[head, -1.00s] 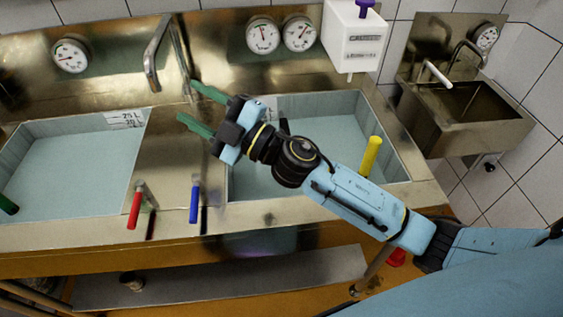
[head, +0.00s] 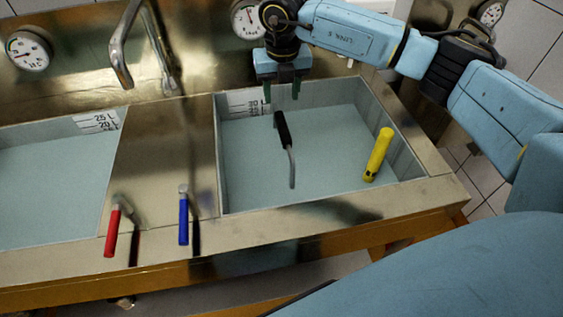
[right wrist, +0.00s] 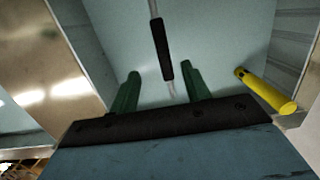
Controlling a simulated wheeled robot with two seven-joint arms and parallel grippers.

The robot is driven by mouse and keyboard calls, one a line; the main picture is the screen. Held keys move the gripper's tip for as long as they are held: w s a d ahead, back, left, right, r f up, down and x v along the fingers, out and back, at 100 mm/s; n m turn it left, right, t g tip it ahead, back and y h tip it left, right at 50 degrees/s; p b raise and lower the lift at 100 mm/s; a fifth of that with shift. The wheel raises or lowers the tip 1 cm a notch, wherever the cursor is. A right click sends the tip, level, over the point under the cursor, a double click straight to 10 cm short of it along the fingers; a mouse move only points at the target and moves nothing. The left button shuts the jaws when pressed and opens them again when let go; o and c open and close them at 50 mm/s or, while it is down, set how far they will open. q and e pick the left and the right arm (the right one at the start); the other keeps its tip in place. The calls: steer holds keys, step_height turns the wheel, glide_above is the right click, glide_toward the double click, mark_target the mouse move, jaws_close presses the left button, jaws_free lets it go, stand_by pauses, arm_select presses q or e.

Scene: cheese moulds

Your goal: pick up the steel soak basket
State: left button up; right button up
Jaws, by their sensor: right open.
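A black grip (head: 282,128) with a thin steel rod lies in the right basin, near its middle. It is likely the steel soak basket's handle, but no basket body shows in the pale liquid. My right gripper (head: 281,91) hangs at the back edge of that basin, just behind the black grip and apart from it. Its green fingers are open and empty. In the right wrist view the black grip (right wrist: 163,50) lies ahead, between the lines of the two fingers (right wrist: 160,72). My left gripper is not in view.
A yellow handle (head: 379,155) stands tilted at the right of the right basin (head: 325,197). A red-handled lever (head: 112,232) and a blue-handled lever (head: 184,219) are at the front rim. A steel tap (head: 122,50) stands behind the strip between the basins.

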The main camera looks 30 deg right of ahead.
mark_target(283, 125)
steer(key=f, duration=0.6)
steer(key=shift+w+f, duration=0.25)
steer(key=f, duration=0.4)
steer(key=shift+s+d+f, duration=0.15)
steer(key=shift+s+d, duration=0.1)
steer(key=shift+w+f, duration=0.1)
steer(key=shift+f, duration=0.45)
steer(key=shift+r, duration=0.1)
jaws_close()
